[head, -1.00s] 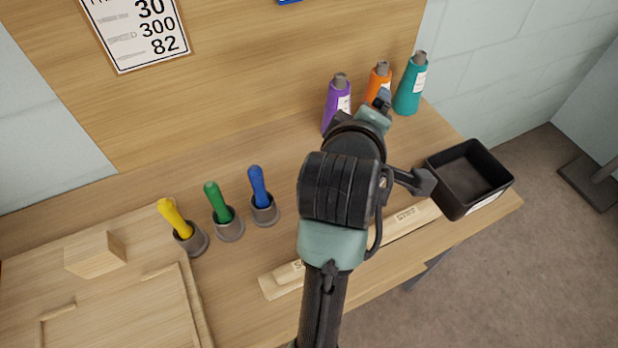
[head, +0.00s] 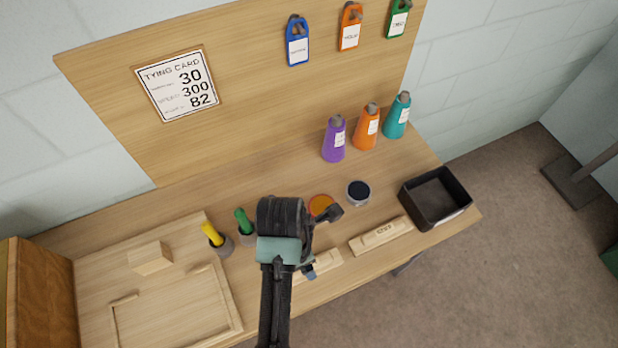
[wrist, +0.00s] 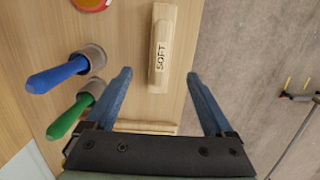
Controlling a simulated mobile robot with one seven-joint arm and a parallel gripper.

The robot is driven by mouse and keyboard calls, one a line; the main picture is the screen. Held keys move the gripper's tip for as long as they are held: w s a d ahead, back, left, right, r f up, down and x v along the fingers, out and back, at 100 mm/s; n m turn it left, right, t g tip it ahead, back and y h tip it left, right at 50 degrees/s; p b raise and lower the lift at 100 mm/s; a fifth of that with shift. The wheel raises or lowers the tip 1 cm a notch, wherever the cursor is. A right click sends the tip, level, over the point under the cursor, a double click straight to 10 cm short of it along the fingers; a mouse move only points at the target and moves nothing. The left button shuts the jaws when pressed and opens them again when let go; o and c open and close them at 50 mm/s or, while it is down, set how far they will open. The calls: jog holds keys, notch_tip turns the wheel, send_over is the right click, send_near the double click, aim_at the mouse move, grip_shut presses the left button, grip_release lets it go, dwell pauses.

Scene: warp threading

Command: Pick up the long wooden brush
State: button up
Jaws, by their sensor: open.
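Two wooden brush-like pieces lie along the table's front edge. One marked SOFT (head: 325,264) is partly hidden by my arm in the head view. It shows in the wrist view (wrist: 163,45) as a pale block with a raised strip. The other (head: 380,236), to its right, bears lettering that looks like STIFF. I cannot tell which one the task calls long. My gripper (wrist: 158,75) is open and empty. Its blue fingers appear on either side of the near end of the SOFT piece, and the height gap is unclear. In the head view my arm hides most of the gripper.
Blue (wrist: 57,75) and green (wrist: 70,115) handled tools stand in cups left of the fingers. A black bin (head: 436,198), a dark round pot (head: 358,192) and several thread cones (head: 367,127) stand farther right. A wooden tray (head: 230,300) lies left.

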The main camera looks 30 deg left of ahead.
aim_at(326, 260)
jog(key=f, duration=0.6)
jog(key=w+d+f, duration=0.1)
jog(key=f, duration=0.3)
grip_shut()
dwell(0.4)
